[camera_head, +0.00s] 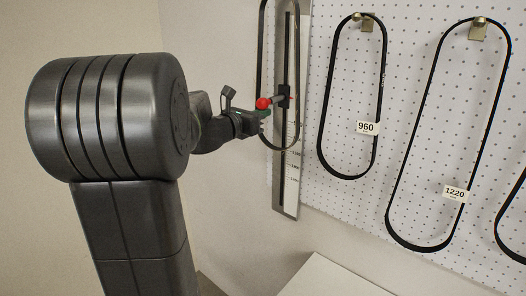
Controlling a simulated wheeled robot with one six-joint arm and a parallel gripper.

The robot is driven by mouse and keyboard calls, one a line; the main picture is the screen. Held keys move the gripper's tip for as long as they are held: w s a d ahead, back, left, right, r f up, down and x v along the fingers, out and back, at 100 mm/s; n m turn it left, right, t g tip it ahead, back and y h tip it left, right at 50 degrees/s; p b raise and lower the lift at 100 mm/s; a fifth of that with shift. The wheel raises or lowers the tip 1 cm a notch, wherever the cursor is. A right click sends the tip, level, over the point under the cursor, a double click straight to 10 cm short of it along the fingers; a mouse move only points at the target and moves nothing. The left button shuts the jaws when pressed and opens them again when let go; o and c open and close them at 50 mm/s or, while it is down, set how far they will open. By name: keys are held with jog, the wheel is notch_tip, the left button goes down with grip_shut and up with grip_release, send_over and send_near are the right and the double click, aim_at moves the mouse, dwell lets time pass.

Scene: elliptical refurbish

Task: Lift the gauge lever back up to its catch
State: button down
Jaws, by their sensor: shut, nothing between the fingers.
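The gauge (291,190) is a tall grey metal strip with a dark slot and a marked scale, mounted upright at the left edge of the pegboard. Its lever has a red ball knob (263,103) and a short rod reaching the slot, around the middle of the strip's visible height. My gripper (262,118) is shut and empty, close by the knob and slightly below it in the picture. Whether it touches the lever I cannot tell. A black belt loops over the gauge. The catch is not clearly visible, and the strip's top runs out of view.
Black belts hang on pegs on the white pegboard (400,45), tagged 960 (367,128) and 1220 (455,193); another is cut off at the right edge. A pale flat surface (330,280) lies below. My large dark arm fills the left side.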

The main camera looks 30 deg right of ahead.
jog(key=shift+r, duration=10.05)
jog(key=f+b+v, duration=0.1)
jog(key=b+v, duration=0.1)
jog(key=v, duration=0.5)
jog(key=shift+f, duration=0.2)
jog(key=b+v, duration=0.4)
jog(key=v, duration=0.9)
jog(key=shift+s+a, duration=0.2)
jog(key=shift+a, duration=0.15)
jog(key=shift+d, duration=0.1)
jog(key=p+x, duration=0.4)
jog(key=x, duration=1)
jog(key=shift+d, duration=0.2)
jog(key=shift+w+a, duration=0.1)
